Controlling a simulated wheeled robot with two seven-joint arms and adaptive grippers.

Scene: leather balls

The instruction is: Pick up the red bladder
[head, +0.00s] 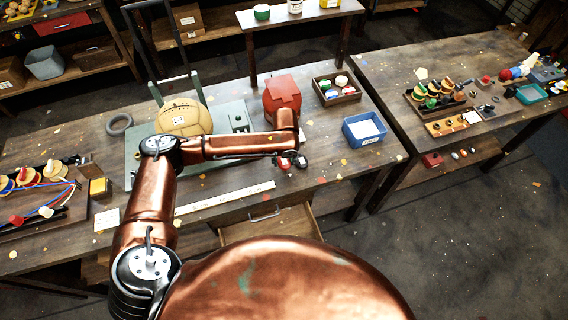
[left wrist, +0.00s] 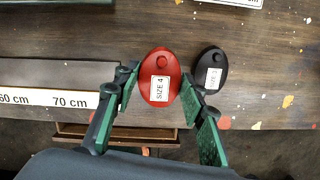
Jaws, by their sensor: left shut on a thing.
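The red bladder (left wrist: 160,62) is a flat red oval with a round knob and a white "SIZE 4" label. In the left wrist view it sits between the two green-padded fingers of my left gripper (left wrist: 160,82), which is shut on it. In the head view the red bladder (head: 282,163) shows small at the end of my left arm, near the workbench's front edge. I cannot tell whether it still touches the bench. A black bladder (left wrist: 210,70) with a white size label lies just right of it. My right gripper is not in view.
A blue bin (head: 364,129) and a parts tray (head: 337,87) stand further right. An open drawer (head: 268,228) juts out below the bench front.

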